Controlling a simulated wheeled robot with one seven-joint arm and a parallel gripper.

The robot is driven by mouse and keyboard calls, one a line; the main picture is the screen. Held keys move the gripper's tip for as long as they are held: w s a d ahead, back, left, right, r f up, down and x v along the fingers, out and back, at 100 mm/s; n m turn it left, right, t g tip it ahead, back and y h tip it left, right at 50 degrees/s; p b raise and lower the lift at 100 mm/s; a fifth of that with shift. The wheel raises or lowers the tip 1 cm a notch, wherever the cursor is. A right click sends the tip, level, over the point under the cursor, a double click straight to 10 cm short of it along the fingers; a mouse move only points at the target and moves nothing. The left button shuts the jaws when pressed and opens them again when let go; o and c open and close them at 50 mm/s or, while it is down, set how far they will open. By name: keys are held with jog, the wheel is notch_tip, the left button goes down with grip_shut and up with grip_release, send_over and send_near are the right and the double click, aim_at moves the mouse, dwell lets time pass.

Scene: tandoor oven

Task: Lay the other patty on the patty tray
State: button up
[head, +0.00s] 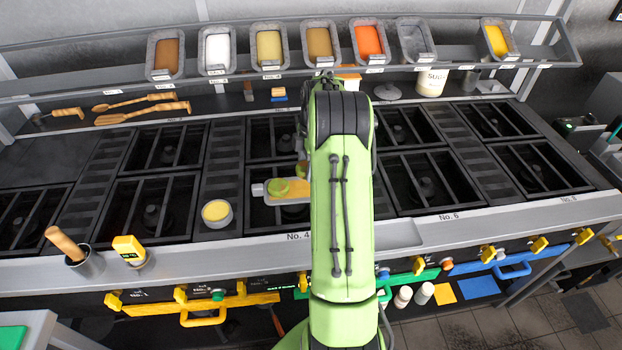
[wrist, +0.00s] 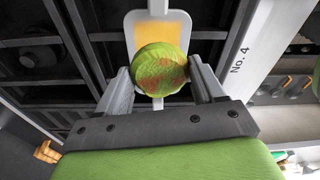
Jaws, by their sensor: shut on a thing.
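In the wrist view my gripper (wrist: 160,80) is shut on a round green patty (wrist: 160,68) with reddish-brown specks, its two fingers at the patty's sides. The patty is in front of the pale patty tray (wrist: 131,32) with its yellow-orange inside, and hides part of it. The gap between them cannot be told. Another greenish bit shows just above, beside my arm. My arm covers the tray's right end and most of the gripper.
A small cup with yellow contents (head: 216,212) stands left of the tray. Dark burner grates (head: 430,180) fill the counter. A rack of filled bins (head: 268,47) runs along the back. Wooden-handled tools (head: 140,105) lie at the back left, and a cup with a wooden handle (head: 85,262) stands at the front left.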

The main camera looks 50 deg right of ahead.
aim_at(307, 188)
notch_tip(307, 188, down, 6)
jog(key=shift+f, duration=0.15)
jog(key=shift+f+b, duration=0.15)
jog(key=shift+b, duration=0.25)
jog(key=o, duration=1.2)
jog(key=shift+c, duration=0.2)
